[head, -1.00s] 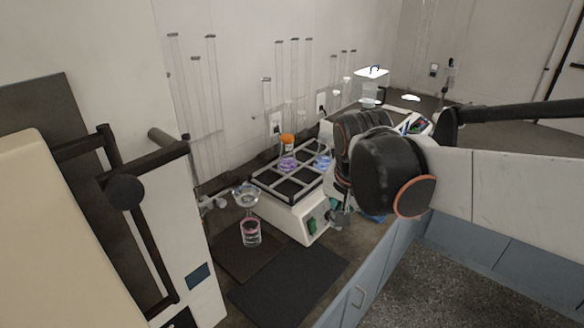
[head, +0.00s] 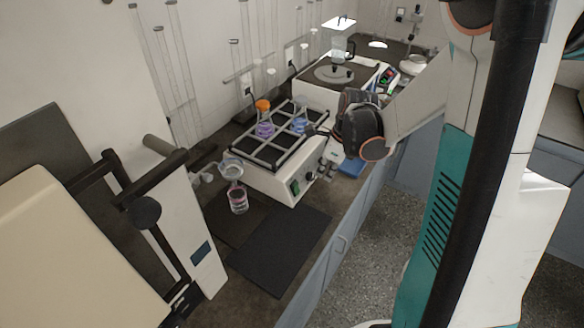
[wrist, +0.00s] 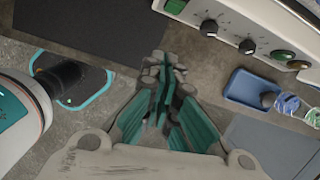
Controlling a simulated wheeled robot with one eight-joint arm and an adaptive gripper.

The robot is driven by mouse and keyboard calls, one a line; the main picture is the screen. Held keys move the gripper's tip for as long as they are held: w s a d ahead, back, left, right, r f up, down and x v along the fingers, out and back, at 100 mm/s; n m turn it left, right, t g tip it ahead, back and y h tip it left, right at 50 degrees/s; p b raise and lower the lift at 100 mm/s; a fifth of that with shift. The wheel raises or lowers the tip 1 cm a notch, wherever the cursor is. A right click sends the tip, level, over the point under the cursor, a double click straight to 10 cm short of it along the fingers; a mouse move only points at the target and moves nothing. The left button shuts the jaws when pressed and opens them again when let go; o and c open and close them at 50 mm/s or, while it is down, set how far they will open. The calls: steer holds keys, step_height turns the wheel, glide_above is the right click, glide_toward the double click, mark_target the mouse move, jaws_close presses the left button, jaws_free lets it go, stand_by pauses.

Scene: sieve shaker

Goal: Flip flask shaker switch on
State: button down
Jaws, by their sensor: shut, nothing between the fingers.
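The flask shaker (head: 262,181) is a white box with a black top and metal bars, holding a purple flask (head: 264,130) with an orange cap and a blue flask (head: 301,125). Its green switch (head: 295,187) is at the left end of the front panel, with dark knobs (head: 310,176) to its right. In the wrist view the switch (wrist: 175,5) is cut by the top edge; its position cannot be told. My gripper (wrist: 166,72) is shut and empty, apart from the panel and below the switch in the wrist view. In the head view my wrist hides part of the shaker's right side.
A dark mat (head: 278,250) lies in front of the shaker. A glass with pink liquid (head: 238,202) stands left of it. A blue tray (wrist: 256,92) lies right of my gripper. Another device (head: 322,98) stands behind. The counter edge runs along the front.

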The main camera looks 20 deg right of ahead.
mark_target(296, 189)
steer(key=shift+w+d+f+m, duration=0.15)
steer(key=shift+f+m, duration=0.3)
steer(key=shift+m, duration=0.45)
steer(key=b+x, duration=0.2)
steer(key=x, duration=0.8)
steer(key=shift+f+b, duration=0.25)
steer(key=shift+b, duration=0.15)
steer(key=w, duration=0.1)
steer(key=w+a, duration=0.2)
steer(key=shift+w+a+r, duration=0.15)
steer(key=shift+r, duration=0.15)
